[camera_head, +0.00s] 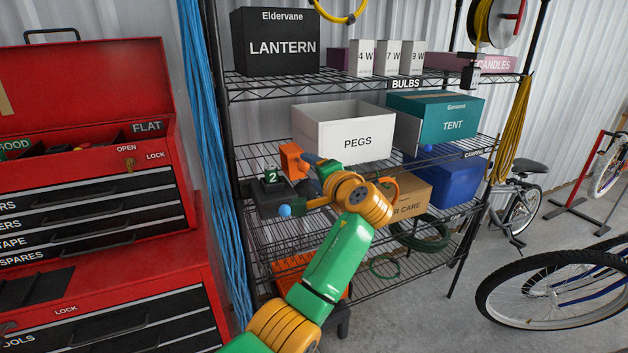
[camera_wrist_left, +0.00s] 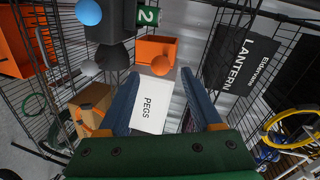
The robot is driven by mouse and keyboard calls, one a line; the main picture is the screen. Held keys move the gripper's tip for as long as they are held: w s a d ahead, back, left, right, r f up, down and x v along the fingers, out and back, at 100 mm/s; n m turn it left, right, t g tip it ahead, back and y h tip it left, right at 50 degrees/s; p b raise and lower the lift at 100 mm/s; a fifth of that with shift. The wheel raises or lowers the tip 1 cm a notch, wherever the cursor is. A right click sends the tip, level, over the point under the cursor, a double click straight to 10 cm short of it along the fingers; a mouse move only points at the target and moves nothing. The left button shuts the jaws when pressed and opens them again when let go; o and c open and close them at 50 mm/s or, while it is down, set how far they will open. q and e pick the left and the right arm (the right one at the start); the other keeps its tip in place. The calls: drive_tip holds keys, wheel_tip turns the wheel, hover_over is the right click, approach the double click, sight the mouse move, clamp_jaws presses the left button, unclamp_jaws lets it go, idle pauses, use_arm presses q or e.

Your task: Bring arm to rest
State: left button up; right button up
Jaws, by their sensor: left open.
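My left arm, green and orange, reaches up from the bottom of the head view to the front of the wire shelf rack (camera_head: 290,83). Its left gripper (camera_head: 322,166) is near the white PEGS box (camera_head: 358,140), partly hidden by my wrist. In the left wrist view, the left gripper (camera_wrist_left: 160,76) shows two dark blue fingers spread apart, with nothing held. The PEGS box (camera_wrist_left: 153,104) appears between the fingers, beyond them. My right gripper is in neither view.
An orange bin (camera_head: 292,160) and a dark device marked 2 (camera_head: 271,174) stand left of the gripper. A cardboard box (camera_head: 408,205) and blue bin (camera_head: 458,180) are right. A red tool chest (camera_head: 90,258) stands left. Floor (camera_head: 425,320) is clear before the bicycle (camera_head: 548,287).

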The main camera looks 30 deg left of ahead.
use_arm(q)
drive_tip(key=shift+s+d+r, duration=0.15)
drive_tip(key=shift+s+d, duration=0.3)
drive_tip(key=shift+d, duration=0.05)
drive_tip(key=shift+a, duration=0.15)
